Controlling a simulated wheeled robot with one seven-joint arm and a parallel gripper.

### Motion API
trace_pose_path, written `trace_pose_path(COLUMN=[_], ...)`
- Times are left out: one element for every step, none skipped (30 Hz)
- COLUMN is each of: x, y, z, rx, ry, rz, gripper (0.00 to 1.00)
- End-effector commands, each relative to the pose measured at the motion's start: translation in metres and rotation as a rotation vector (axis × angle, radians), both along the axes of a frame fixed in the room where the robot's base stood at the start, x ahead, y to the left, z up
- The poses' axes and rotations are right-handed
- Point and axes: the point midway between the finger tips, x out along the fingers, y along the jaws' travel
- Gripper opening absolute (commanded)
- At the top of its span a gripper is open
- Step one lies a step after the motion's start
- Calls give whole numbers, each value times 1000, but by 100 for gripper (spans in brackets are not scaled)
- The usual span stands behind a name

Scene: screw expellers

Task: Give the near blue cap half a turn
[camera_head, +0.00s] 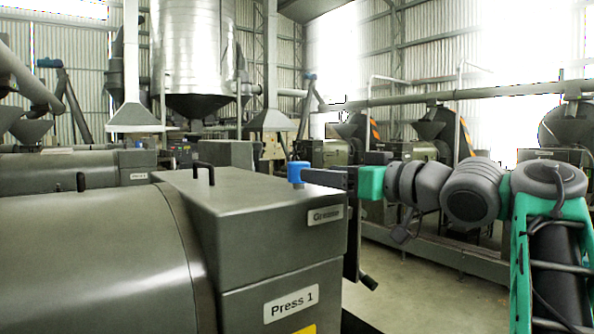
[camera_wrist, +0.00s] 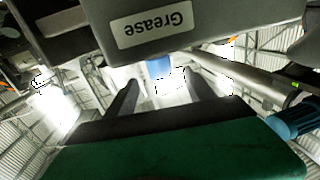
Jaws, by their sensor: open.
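The blue cap (camera_head: 297,172) stands at the right end of the top of the grey Press 1 housing (camera_head: 258,237), by the Grease label. It also shows in the wrist view (camera_wrist: 158,68), past and between my two dark fingers. My gripper (camera_head: 308,177) reaches in level from the right, its fingertips at the cap. In the wrist view my gripper (camera_wrist: 162,84) is open, with a finger on each side of the cap and clear gaps. I cannot tell whether the fingertips reach alongside it. The cap's lower part is hard to see.
A black handle (camera_head: 203,172) stands on the housing top, left of the cap. The Grease label (camera_wrist: 155,25) is close above my fingers in the wrist view. A dark lever (camera_head: 368,282) hangs at the housing's right side. A blue ribbed part (camera_wrist: 297,121) shows at right in the wrist view.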

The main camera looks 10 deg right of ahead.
Motion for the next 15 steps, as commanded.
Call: trace_pose_path(x=[0, 1, 3, 6, 10, 16, 21, 26, 33, 38, 43, 49, 53, 56, 60], y=[0, 1, 2, 3, 5, 8, 10, 11, 15, 17, 20, 23, 25, 27, 29], z=[1, 1, 2, 2, 2, 3, 2, 3, 3, 3, 3, 3, 3, 2, 2], rx=[-1, -1, -1, 0, 0, 1, 1, 2, 1, 1, 2, 1, 0, 0, 0], ry=[-2, -3, -3, -4, -4, -3, -2, -1, -2, -2, -1, -2, -2, -2, -2], rz=[2, 4, 4, 3, 2, 0, -2, -5, -6, -8, -9, -10, -11, -12, -13], gripper=[63, 63, 63, 63, 63, 63, 63, 63, 63, 63, 63, 63, 63, 63, 63])
